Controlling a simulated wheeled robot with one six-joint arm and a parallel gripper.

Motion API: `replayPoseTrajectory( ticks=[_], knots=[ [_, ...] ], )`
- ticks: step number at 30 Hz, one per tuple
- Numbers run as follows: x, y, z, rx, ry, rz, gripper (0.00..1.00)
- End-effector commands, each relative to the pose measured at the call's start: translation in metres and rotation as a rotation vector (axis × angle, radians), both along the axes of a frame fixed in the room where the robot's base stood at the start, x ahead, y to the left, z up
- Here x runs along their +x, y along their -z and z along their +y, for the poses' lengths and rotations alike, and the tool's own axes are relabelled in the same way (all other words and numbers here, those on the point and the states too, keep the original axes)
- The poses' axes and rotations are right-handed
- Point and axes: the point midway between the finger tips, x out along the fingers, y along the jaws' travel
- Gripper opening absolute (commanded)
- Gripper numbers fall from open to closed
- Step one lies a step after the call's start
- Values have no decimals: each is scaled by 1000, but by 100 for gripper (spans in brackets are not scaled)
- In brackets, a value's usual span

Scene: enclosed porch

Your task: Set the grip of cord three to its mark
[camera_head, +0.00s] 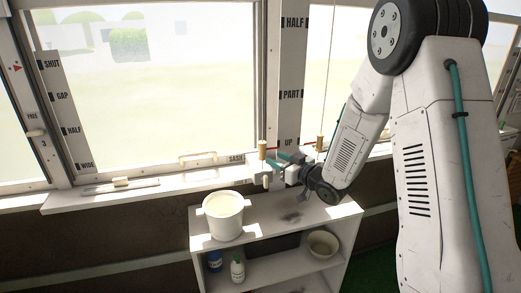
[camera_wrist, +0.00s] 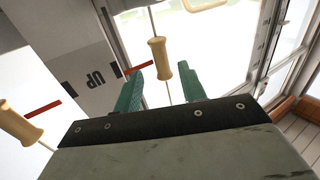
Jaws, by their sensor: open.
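A pale wooden grip (camera_wrist: 157,57) on a cord is in the wrist view, in line with the gap between my gripper's teal fingers (camera_wrist: 162,74); nothing is clamped. A second wooden grip (camera_wrist: 20,121) hangs at the left there. In the head view, my gripper (camera_head: 275,168) is open above the shelf, close to one grip (camera_head: 262,149); another grip (camera_head: 320,143) hangs to the right. The white post (camera_head: 291,85) carries HALF, PART and UP marks. Red pointers (camera_wrist: 137,68) show near the UP mark (camera_wrist: 95,78). I cannot tell which cord is three.
A white bucket (camera_head: 222,215) stands on the shelf unit (camera_head: 275,238) below my gripper. A bowl (camera_head: 322,243) and bottles (camera_head: 237,268) sit lower. The left frame has a scale (camera_head: 61,97) reading SHUT, GAP, HALF, WIDE. A sash handle (camera_head: 198,157) juts from the window.

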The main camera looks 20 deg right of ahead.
Motion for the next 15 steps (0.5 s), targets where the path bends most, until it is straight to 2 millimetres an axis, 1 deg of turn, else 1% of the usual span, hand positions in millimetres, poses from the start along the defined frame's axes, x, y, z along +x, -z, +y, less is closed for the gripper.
replayPoseTrajectory(
  ticks=[2, 5, 12, 15],
  knots=[
    [2, -5, 1, 14, -5, -20, 41],
    [11, -6, 6, 18, -7, -21, 41],
    [45, -6, 26, 18, -8, -20, 41],
    [57, -5, 33, 18, -9, -19, 41]
  ],
)
